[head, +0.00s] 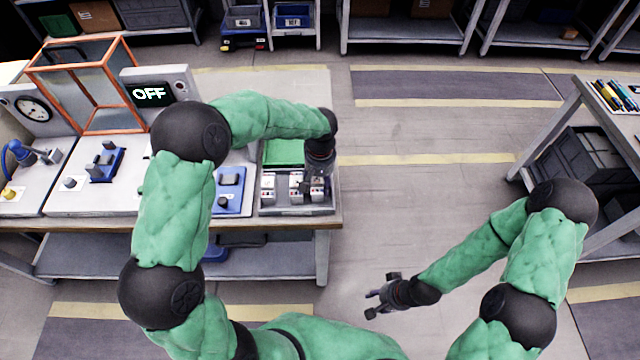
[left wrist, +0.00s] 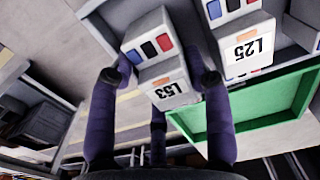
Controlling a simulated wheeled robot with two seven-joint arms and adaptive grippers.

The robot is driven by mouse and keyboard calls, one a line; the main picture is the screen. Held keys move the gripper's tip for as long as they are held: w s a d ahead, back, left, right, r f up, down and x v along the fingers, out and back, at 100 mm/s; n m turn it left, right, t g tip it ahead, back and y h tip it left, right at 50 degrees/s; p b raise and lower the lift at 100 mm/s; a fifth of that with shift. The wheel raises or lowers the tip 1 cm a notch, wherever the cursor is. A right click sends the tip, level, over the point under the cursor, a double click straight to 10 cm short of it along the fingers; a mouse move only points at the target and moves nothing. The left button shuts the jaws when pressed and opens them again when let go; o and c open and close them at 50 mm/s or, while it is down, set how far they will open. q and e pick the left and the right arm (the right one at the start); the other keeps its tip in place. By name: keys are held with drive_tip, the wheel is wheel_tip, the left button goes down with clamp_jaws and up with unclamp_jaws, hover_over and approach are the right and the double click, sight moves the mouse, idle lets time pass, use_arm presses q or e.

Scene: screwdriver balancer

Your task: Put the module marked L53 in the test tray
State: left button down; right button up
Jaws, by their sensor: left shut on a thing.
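The module marked L53 (left wrist: 168,88), a light grey block with red, blue and black patches on one face, is between the fingers of my left gripper (left wrist: 162,78) in the left wrist view. The gripper is shut on it, one finger on each side. In the head view my left gripper (head: 310,187) is over the right end of a row of modules, partly hiding them. I cannot tell whether L53 is lifted. A green tray (head: 285,153) lies directly behind the row; it also shows in the left wrist view (left wrist: 245,128). My right gripper (head: 381,296) is open and empty above the floor.
A module marked L25 (left wrist: 245,52) stands close beside L53. Another module (head: 268,187) is at the row's left end. A blue fixture (head: 229,190) and an OFF display (head: 150,94) are further left on the bench. A shelf with pens (head: 612,95) stands at right.

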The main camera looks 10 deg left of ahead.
use_arm(q)
drive_tip(key=shift+f, duration=0.35)
drive_tip(key=shift+f, duration=0.15)
drive_tip(key=c, duration=0.8)
unclamp_jaws()
wheel_tip(320, 180, up, 12)
drive_tip(key=p, duration=0.3)
